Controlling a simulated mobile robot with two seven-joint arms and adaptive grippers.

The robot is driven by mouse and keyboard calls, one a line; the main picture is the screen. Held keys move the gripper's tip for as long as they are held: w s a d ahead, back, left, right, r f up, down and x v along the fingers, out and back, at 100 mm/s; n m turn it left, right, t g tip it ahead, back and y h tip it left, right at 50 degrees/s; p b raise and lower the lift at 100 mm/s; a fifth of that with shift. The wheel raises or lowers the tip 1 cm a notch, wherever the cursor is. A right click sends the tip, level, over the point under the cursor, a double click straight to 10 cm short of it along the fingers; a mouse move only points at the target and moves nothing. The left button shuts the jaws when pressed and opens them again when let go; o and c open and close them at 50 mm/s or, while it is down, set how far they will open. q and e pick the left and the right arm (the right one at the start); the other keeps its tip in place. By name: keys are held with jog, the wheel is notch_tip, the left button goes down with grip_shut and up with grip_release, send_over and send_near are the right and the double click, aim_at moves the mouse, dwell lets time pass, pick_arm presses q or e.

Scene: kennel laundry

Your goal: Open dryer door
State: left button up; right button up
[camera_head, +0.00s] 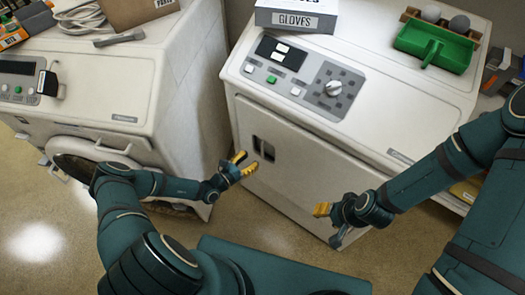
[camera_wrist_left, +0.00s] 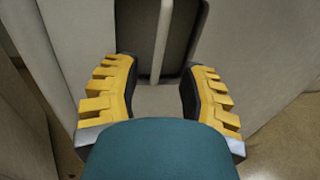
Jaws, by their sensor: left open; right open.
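The white dryer (camera_head: 350,75) stands at centre right, with its closed front door (camera_head: 310,170) facing me. A dark recessed handle (camera_head: 264,149) is near the door's upper left edge. In the left wrist view a pale upright handle bar (camera_wrist_left: 163,40) crosses the dark recess. My left gripper (camera_head: 243,167) is open and empty just left of the handle. In its wrist view, the yellow-padded fingers (camera_wrist_left: 158,80) are spread on either side of the bar; contact cannot be told.
A white front-loading machine (camera_head: 110,75) with a round door stands at left, close to my left arm. On the dryer top are a gloves box (camera_head: 297,17) and a green scoop (camera_head: 433,45). Tan floor (camera_head: 30,200) is clear at lower left.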

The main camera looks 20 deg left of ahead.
aim_at(263, 157)
pick_arm(q)
jog(key=b+x, duration=0.1)
jog(key=x, duration=0.6)
grip_shut()
